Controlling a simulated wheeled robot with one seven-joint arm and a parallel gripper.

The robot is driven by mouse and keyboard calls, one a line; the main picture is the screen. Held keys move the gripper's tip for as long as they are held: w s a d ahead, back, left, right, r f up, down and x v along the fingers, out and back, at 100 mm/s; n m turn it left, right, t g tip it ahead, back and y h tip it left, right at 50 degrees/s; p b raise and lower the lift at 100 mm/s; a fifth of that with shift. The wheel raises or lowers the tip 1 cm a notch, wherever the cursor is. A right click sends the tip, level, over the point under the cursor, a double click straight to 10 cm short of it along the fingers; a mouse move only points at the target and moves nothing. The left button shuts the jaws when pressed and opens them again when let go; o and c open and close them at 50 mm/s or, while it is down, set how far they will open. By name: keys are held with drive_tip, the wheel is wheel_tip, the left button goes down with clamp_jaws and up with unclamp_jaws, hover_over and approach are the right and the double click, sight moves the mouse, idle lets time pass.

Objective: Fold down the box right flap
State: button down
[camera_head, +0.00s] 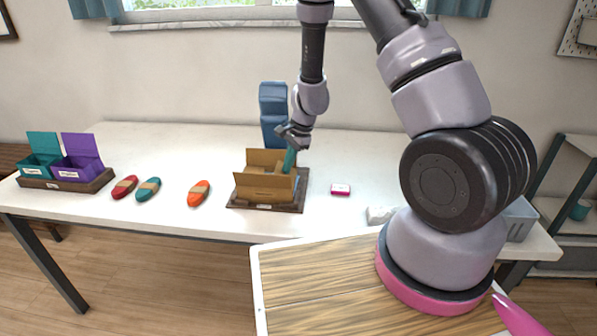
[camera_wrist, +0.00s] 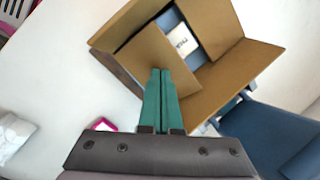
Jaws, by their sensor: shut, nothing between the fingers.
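The brown box (camera_head: 264,194) stands on a dark wooden base (camera_head: 293,206) on the white table. Its front and back flaps stand up in the head view. In the wrist view the right flap (camera_wrist: 146,58) leans inward over part of the opening. The back flap (camera_wrist: 238,78) slants outward. A white label (camera_wrist: 182,40) and a blue surface show inside. My gripper (camera_head: 290,160) points down at the box's right side, its teal fingers shut and empty. In the wrist view the fingertips (camera_wrist: 161,72) are at the right flap's edge; contact is unclear.
A blue object (camera_head: 273,105) stands behind the box. A small pink-and-white box (camera_head: 340,189) and a pale lump (camera_head: 381,214) lie to the right. Orange, teal and red cord bundles (camera_head: 199,193) lie left, beside teal and purple open boxes (camera_head: 78,167).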

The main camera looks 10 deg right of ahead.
drive_tip(key=shift+f, duration=0.1)
drive_tip(key=shift+w+a+f, duration=0.2)
drive_tip(key=shift+a+f, duration=0.35)
drive_tip(key=shift+a, duration=0.05)
drive_tip(key=shift+a+f, duration=0.1)
drive_tip(key=shift+f, duration=0.1)
drive_tip(key=shift+d+r, duration=0.2)
drive_tip(key=shift+r, duration=0.4)
drive_tip(key=shift+f, duration=0.3)
idle(0.4)
drive_tip(key=shift+f, duration=0.25)
drive_tip(key=shift+r, duration=0.1)
